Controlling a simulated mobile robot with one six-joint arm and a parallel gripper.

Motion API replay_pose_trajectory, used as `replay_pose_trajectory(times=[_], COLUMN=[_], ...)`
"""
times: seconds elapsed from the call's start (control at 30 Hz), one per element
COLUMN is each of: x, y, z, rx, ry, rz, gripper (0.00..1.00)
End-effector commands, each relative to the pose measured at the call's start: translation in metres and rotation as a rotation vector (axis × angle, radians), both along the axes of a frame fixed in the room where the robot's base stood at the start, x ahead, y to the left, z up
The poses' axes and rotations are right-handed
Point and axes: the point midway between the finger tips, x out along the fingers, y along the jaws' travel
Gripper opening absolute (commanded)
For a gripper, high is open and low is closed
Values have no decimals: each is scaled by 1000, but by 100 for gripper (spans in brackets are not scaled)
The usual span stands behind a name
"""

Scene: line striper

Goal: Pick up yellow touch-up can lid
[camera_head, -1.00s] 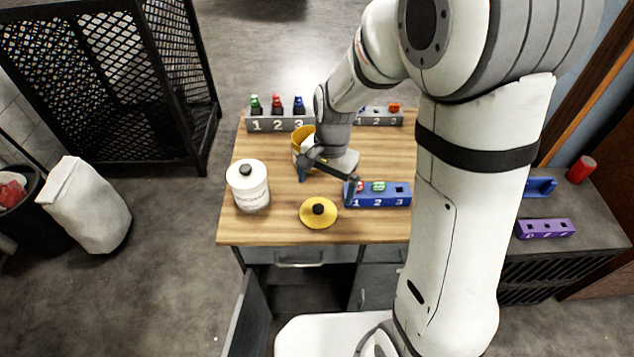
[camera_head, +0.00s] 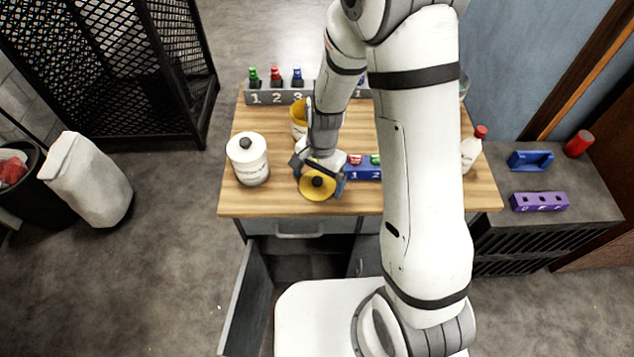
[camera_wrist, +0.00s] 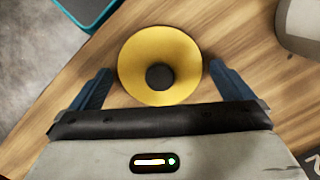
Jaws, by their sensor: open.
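The yellow touch-up can lid (camera_head: 312,189) is a round yellow disc with a black knob on top. It lies on the wooden table near the front edge. In the wrist view the lid (camera_wrist: 136,66) is between and just ahead of the two blue fingers, with its black knob in the middle. My gripper (camera_head: 320,178) is just above the lid in the head view. My gripper (camera_wrist: 162,88) is open and empty, with a finger to either side of the lid. Part of the lid is hidden by my gripper in the head view.
A white can (camera_head: 248,163) with a black knob stands left of the lid. An open yellow-rimmed can (camera_head: 299,117) is behind my gripper. A blue numbered block (camera_head: 366,173) sits close to the right. A grey numbered rack (camera_head: 277,97) is at the back.

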Motion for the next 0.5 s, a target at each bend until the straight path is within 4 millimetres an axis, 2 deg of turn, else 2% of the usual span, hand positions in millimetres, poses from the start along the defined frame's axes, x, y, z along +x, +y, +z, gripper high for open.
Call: replay_pose_trajectory(times=[0.1,0.5], x=[0,0], y=[0,-1], z=[0,0], rx=[0,0], ry=[0,0], rz=[0,-1], gripper=[98,66])
